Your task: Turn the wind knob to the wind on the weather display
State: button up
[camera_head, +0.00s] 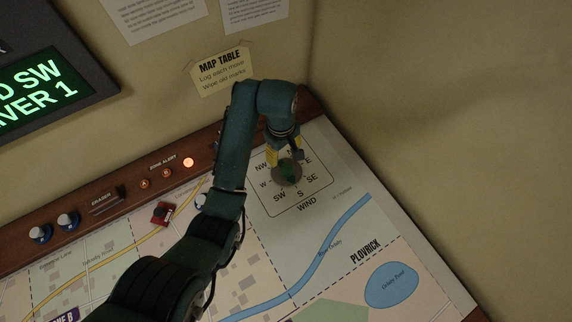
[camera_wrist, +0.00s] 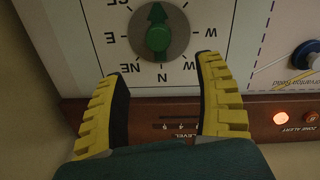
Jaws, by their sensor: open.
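The wind knob (camera_head: 288,173) is a grey disc with a green arrow, on a white compass panel marked WIND. In the wrist view the knob (camera_wrist: 158,36) has its arrow pointing to the picture's top, away from N and toward the S side; the S label is out of that view. The weather display (camera_head: 40,88) is cut off at the left and shows green text ending in "D SW" and "VER 1". My gripper (camera_head: 284,153) is over the N side of the panel. In the wrist view my gripper (camera_wrist: 163,70) has its yellow fingers wide apart, with nothing between them.
One zone alert lamp (camera_head: 188,162) glows orange. A small red object (camera_head: 162,213) lies on the map. The wall rises close behind the panel. The map right of the panel is clear.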

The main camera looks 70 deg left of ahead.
aim_at(286, 168)
jog(key=f+b, duration=0.2)
jog(key=f, duration=0.2)
jog(key=f+b, duration=0.3)
jog(key=f, duration=0.1)
jog(key=f+b, duration=0.2)
jog(key=f, duration=0.2)
jog(key=shift+w+a+f, duration=0.1)
jog(key=shift+w+f, duration=0.05)
jog(key=shift+w, duration=0.25)
jog(key=c, duration=1.2)
